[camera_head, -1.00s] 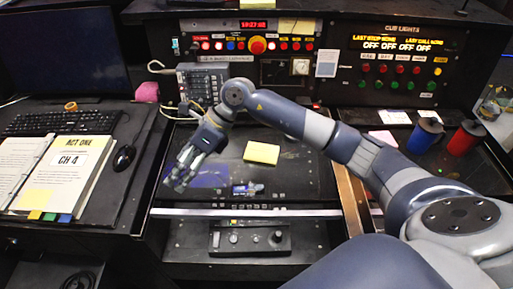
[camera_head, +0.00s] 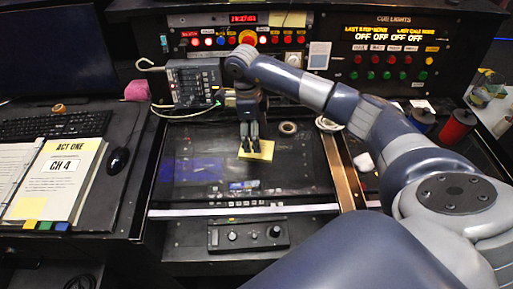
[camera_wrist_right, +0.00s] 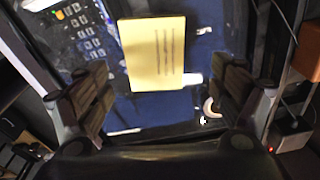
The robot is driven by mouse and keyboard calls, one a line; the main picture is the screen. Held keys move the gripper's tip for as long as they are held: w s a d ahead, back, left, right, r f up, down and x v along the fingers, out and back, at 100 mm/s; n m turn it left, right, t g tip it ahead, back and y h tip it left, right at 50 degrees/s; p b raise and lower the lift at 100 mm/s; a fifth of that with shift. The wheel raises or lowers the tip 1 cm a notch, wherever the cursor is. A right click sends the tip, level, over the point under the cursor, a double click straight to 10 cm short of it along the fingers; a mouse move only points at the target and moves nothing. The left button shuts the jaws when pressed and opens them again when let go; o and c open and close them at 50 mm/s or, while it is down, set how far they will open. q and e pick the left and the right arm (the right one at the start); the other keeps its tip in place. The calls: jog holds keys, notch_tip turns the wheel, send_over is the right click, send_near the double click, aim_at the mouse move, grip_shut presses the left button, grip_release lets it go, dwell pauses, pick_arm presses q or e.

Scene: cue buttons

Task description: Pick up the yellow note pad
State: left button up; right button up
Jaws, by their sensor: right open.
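The yellow note pad (camera_head: 262,151) lies on the dark glossy desk panel in the middle of the head view. In the right wrist view the yellow note pad (camera_wrist_right: 155,55) shows a few dark lines of writing and lies ahead, between the open fingers. My right gripper (camera_head: 250,147) points down over the pad and covers part of its left side in the head view. In the right wrist view my right gripper (camera_wrist_right: 160,100) is open, with nothing between its fingers. My left gripper is not in view.
A phone-like keypad unit (camera_head: 193,85) stands behind the pad. A black mouse (camera_head: 117,160) and a script binder (camera_head: 65,180) are at left.

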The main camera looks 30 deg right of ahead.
jog(key=f, duration=0.1)
jog(key=f+p, duration=0.1)
jog(key=f, duration=0.1)
jog(key=shift+s+a+f+p, duration=0.2)
jog(key=shift+s+f+p, duration=0.1)
jog(key=shift+s+p, duration=0.05)
jog(key=shift+f, duration=0.5)
jog(key=c, duration=1.2)
jog(key=shift+o, duration=0.2)
jog(key=shift+r, duration=0.1)
